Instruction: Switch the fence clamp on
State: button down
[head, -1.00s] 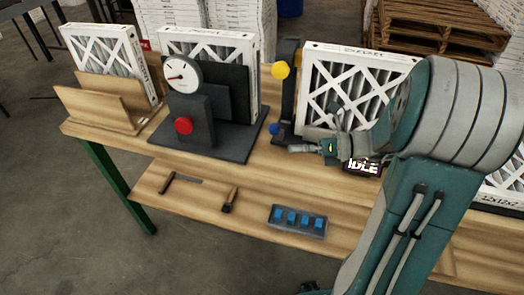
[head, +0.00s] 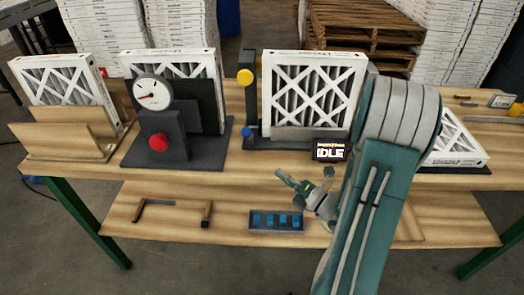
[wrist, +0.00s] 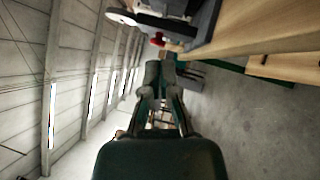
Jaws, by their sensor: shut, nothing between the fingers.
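No part is labelled as the fence clamp. A dark fixture (head: 252,107) with a yellow knob (head: 245,78) on top and a blue knob (head: 246,132) low down stands beside an upright white-framed filter (head: 313,95). A small display (head: 330,150) in front of that filter reads IDLE. To the left, a dark gauge stand (head: 160,124) carries a round dial and a red button (head: 158,142); the button also shows in the wrist view (wrist: 157,40). My gripper (head: 283,177) is shut and empty, below and left of the display, apart from the fixture. Its fingers fill the wrist view's middle (wrist: 160,72).
A wooden holder (head: 65,135) with a filter stands at the far left. Pallets (head: 365,30) stand behind.

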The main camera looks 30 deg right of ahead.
aim_at(248, 136)
jog(key=d+x, duration=0.2)
jog(key=x, duration=1.1)
jog(key=shift+w+r, duration=0.25)
jog(key=shift+r, duration=0.1)
jog(key=shift+d, duration=0.25)
jog(key=shift+r, duration=0.1)
